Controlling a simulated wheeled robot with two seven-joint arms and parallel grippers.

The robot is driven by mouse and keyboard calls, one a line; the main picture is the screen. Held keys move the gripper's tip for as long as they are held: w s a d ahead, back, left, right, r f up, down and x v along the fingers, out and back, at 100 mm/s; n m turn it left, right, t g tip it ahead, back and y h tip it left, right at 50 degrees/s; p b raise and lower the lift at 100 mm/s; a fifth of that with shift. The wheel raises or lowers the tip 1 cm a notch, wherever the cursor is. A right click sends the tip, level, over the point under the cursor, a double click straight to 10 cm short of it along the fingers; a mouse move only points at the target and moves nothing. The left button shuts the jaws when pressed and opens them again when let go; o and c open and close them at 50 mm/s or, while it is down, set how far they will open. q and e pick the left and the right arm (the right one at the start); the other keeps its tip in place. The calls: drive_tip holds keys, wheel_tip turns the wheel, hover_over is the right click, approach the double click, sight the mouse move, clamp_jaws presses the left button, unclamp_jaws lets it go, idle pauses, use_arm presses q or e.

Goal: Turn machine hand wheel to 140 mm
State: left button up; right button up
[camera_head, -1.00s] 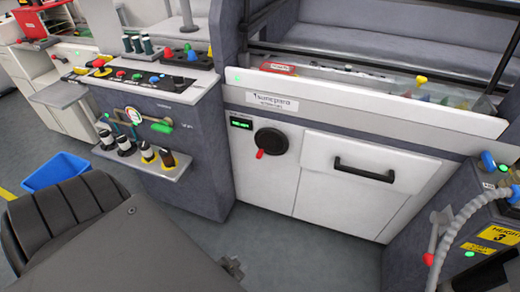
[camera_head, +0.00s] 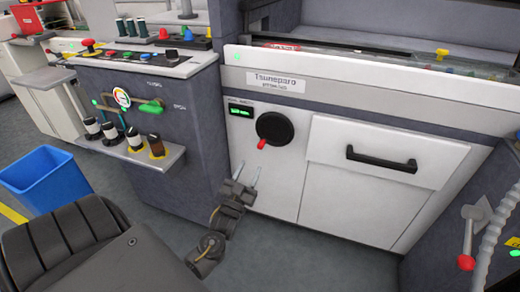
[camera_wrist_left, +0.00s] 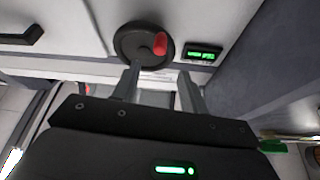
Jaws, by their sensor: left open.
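The black round hand wheel (camera_head: 274,128) is on the white machine front. Its red handle (camera_head: 262,143) sits at the wheel's lower left in the head view. The wheel (camera_wrist_left: 138,45) and red handle (camera_wrist_left: 160,43) also show in the left wrist view, beyond the fingers. A small display with green digits (camera_head: 241,111) is left of the wheel; the digits are too small to read. My left gripper (camera_head: 247,172) is open and empty, below and left of the wheel, apart from it. It also shows in the left wrist view (camera_wrist_left: 160,75). My right gripper is not seen.
A drawer front with a black handle (camera_head: 381,161) is right of the wheel. A control cabinet with a bottle shelf (camera_head: 130,150) stands at the left. A blue bin (camera_head: 40,178) is on the floor. A red-knobbed lever (camera_head: 466,262) is at the lower right.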

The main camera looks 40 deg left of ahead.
sight(260, 148)
use_arm(q)
drive_tip(key=b+x, duration=0.1)
drive_tip(key=x, duration=0.7)
drive_tip(key=shift+w, duration=0.3)
drive_tip(key=shift+x, duration=0.8)
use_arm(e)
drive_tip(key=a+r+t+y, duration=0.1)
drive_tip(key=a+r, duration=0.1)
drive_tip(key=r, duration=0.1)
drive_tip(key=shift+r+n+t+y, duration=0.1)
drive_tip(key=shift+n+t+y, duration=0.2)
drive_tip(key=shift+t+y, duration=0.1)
use_arm(q)
clamp_jaws()
